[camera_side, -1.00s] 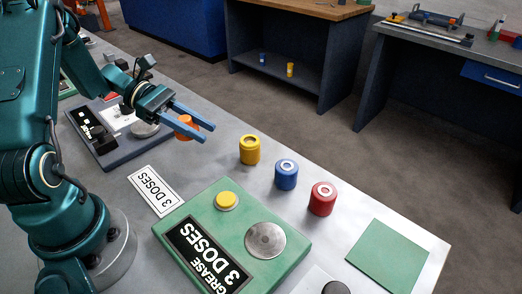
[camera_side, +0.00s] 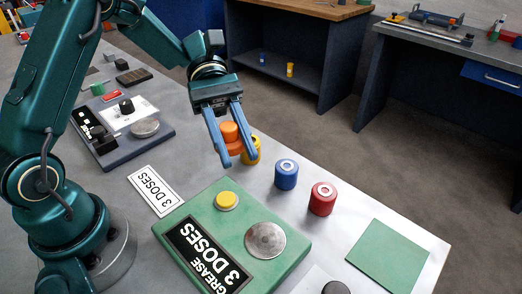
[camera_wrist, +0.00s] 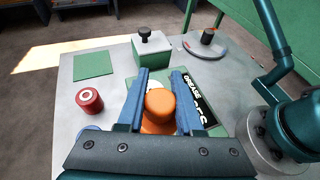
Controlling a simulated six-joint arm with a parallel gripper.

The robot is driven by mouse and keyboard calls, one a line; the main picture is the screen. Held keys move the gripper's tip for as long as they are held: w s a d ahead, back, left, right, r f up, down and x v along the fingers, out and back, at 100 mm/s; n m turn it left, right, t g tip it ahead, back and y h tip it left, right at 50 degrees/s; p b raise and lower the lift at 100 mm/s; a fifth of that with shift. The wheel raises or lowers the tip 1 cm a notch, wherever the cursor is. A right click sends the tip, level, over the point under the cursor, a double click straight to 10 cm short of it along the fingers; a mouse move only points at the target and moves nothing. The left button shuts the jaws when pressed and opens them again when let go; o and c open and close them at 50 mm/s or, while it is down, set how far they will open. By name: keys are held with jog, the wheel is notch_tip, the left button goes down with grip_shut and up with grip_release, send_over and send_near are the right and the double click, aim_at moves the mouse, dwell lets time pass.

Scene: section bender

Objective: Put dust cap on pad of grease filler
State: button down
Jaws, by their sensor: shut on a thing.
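My gripper (camera_side: 239,163) is shut on an orange dust cap (camera_side: 230,134), a stepped piece with a narrower round top, held between the blue fingers. The cap also shows in the wrist view (camera_wrist: 160,104). The grease filler (camera_side: 285,277) is a green box with a "GREASE 3 DOSES" label. It has a yellow button (camera_side: 227,199) and a round grey metal pad (camera_side: 265,240). The pad is bare. My gripper and the cap are in the air, up and left of the pad in the side view. In the wrist view, the gripper hides much of the filler.
A yellow canister (camera_side: 254,152) is partly hidden behind the fingers. A blue canister (camera_side: 286,174) and a red canister (camera_side: 322,198) stand to its right along the table edge. A flat green square (camera_side: 385,254) lies at the right. A "3 DOSES" card (camera_side: 155,190) lies left of the filler.

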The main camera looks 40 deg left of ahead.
send_over(273, 254)
notch_tip(273, 254, down, 7)
jog(key=shift+r, duration=0.1)
jog(key=shift+f, duration=2)
jog(key=shift+f, duration=0.1)
jog(key=c, duration=0.6)
grip_release()
jog(key=shift+o, duration=0.2)
